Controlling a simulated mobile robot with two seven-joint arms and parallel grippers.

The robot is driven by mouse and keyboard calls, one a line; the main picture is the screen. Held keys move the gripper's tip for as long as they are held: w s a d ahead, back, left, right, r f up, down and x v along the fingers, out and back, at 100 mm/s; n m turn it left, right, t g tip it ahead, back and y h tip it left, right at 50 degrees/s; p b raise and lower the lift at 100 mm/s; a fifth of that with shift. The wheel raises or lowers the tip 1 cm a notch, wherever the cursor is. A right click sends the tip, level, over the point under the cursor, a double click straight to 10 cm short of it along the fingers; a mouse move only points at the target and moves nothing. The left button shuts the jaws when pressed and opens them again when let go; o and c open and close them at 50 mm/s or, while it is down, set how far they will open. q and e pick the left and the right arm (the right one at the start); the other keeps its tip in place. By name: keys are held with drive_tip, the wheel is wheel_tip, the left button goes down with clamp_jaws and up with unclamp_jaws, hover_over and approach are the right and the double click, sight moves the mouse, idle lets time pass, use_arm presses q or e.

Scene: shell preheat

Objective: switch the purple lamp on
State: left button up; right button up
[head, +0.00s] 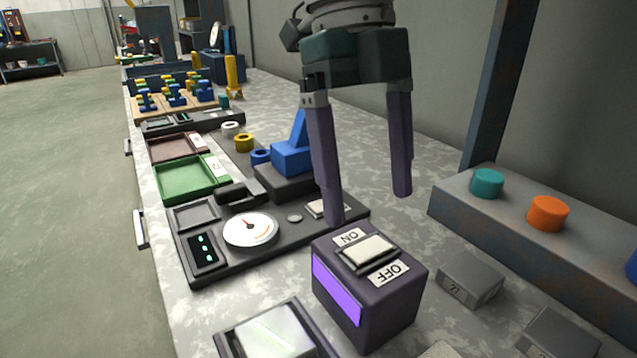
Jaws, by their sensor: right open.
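A dark box with a purple front panel (338,290) stands on the bench at the lower middle. The panel looks bright purple. On top of the box is a pale rocker switch (369,253) between an ON label at the far side and an OFF label at the near side. Which side of the rocker is pressed down is hard to tell. My right gripper (368,208) is open and empty, fingers pointing down, above and just behind the box. Its left fingertip overlaps the box's far edge in the picture. My left gripper is not in view.
A console with a round dial (250,230) lies left of the box. A pale-topped unit (265,338) stands at the near left. Grey blocks (469,278) lie to the right, by a ledge with a teal button (486,183) and an orange button (547,213).

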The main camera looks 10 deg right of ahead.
drive_tip(key=v, duration=0.5)
